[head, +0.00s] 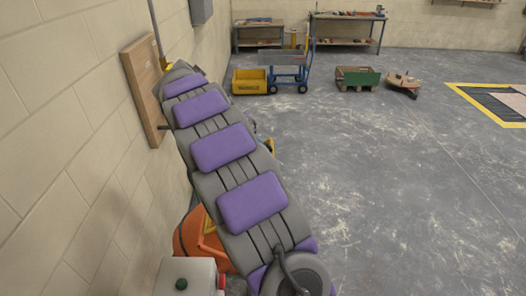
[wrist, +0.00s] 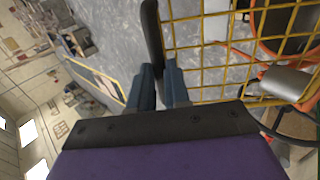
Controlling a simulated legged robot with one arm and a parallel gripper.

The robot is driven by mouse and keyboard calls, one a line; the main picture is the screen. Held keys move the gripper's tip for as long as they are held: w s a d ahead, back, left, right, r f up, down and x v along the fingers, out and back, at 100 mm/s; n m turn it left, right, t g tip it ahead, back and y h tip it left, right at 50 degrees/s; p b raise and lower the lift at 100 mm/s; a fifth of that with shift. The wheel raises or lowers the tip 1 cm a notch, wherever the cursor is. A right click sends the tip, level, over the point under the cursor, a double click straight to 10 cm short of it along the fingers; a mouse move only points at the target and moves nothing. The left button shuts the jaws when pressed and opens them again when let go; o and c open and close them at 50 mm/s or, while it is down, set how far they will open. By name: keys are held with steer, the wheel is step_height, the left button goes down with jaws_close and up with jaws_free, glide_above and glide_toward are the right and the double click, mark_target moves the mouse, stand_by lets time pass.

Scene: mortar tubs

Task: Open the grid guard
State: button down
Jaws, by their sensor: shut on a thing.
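The yellow grid guard (wrist: 205,45) fills the upper right of the wrist view, its bars crossing over an orange tub (wrist: 256,28). A black bar-like handle (wrist: 151,30) runs along the guard's left edge. My gripper (wrist: 160,70) is at this edge, its two dark fingers close together and shut on the guard at the handle; the exact contact is hard to see. In the head view the orange tub (head: 187,238) shows at lower left, mostly hidden behind my purple and grey arm. My gripper is hidden there.
A pale box with a green button (head: 181,284) stands by the left wall. A wooden board (head: 143,88) is on that wall. A yellow bin (head: 249,81), a blue cart (head: 288,75) and a green crate (head: 357,77) stand further back.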

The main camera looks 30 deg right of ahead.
steer(key=shift+w+a+f, duration=0.15)
steer(key=shift+w+a, duration=0.2)
steer(key=shift+a, duration=0.35)
steer(key=c, duration=1.5)
jaws_free()
steer(key=shift+a+f, duration=0.1)
steer(key=shift+o, duration=0.9)
steer(key=shift+w+a, duration=0.25)
steer(key=shift+o, duration=1.1)
steer(key=shift+a, duration=0.25)
steer(key=shift+d, duration=0.45)
